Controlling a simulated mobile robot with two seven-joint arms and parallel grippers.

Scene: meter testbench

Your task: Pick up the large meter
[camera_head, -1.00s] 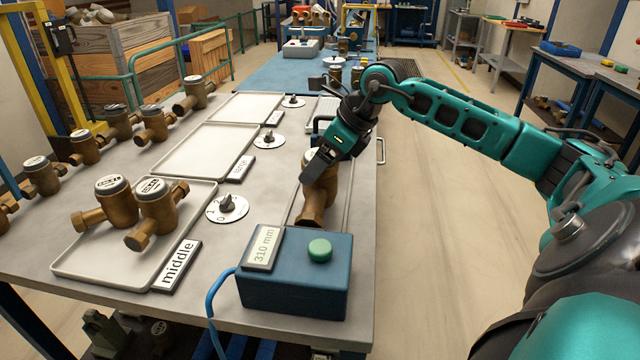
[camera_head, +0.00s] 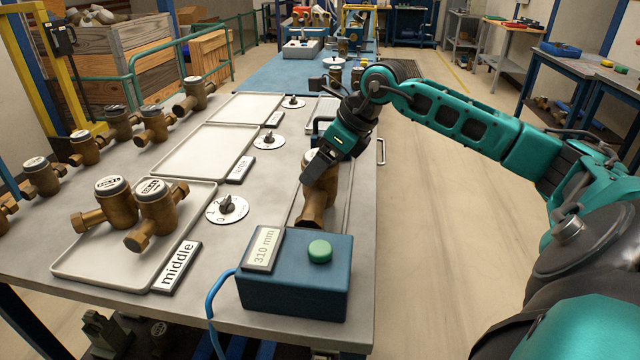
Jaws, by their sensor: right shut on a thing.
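A large brass meter (camera_head: 313,207) stands at the right side of the bench, behind the blue box. My right gripper (camera_head: 317,172) reaches down over it from the right and is shut on its upper part. The gripper hides much of the meter's top. I cannot tell whether the meter is touching the bench or slightly raised. My left gripper is not in view.
The blue box (camera_head: 295,290) with a green button stands just in front of the meter. The "middle" tray (camera_head: 100,262) holds two brass meters (camera_head: 155,205). Two trays behind it (camera_head: 205,152) are empty. Several smaller meters (camera_head: 85,147) line the left edge.

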